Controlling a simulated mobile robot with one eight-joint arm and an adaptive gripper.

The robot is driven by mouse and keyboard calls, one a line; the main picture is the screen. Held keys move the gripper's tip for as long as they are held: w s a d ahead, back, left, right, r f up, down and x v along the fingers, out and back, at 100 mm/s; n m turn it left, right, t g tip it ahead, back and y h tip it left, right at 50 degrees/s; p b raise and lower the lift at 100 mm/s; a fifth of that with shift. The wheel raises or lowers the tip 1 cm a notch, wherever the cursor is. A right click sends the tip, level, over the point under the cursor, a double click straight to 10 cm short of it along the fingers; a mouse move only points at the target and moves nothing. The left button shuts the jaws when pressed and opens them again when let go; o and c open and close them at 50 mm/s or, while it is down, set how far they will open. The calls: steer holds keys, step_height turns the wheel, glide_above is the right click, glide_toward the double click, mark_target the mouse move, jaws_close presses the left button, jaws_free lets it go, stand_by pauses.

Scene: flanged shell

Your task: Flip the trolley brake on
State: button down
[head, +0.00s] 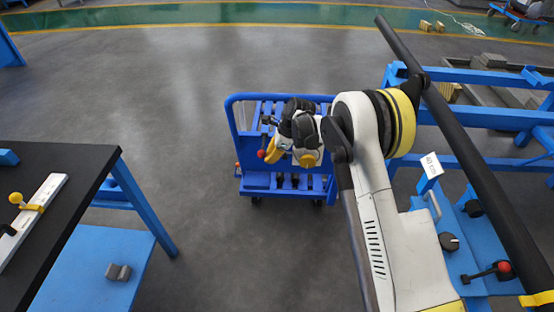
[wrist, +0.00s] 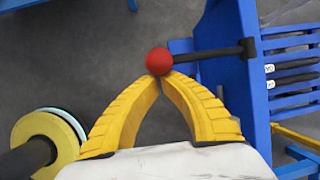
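The blue trolley (head: 257,181) stands on the grey floor in the middle of the head view. Its brake lever is a black rod with a red ball knob (head: 261,154). In the wrist view the black rod (wrist: 215,53) runs from the blue trolley frame (wrist: 238,90) leftward to the red knob (wrist: 159,61). My gripper (wrist: 160,80) has yellow fingers that arch together, with their tips meeting right at the knob's lower edge. I cannot tell whether they touch it. Nothing shows held between the fingers. In the head view my yellow gripper (head: 273,153) is just right of the knob.
A dark-topped table (head: 75,165) with blue legs stands at the left. Blue frames (head: 480,118) stand at the right, with a panel (head: 480,235) bearing black knobs and another red-knobbed lever (head: 503,267). The floor (head: 180,110) left of and behind the trolley is clear.

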mark_target(262, 149)
steer(key=shift+w+a+r+p, duration=0.1)
steer(key=shift+w+r+p, duration=0.35)
steer(key=shift+r, duration=0.65)
steer(key=shift+w+a+r+p, duration=0.15)
steer(key=shift+r+p, duration=0.35)
steer(key=shift+r, duration=0.6)
steer(key=shift+w+d+r+p, duration=0.1)
steer(key=shift+w+r+p, duration=0.35)
steer(key=shift+r, duration=0.65)
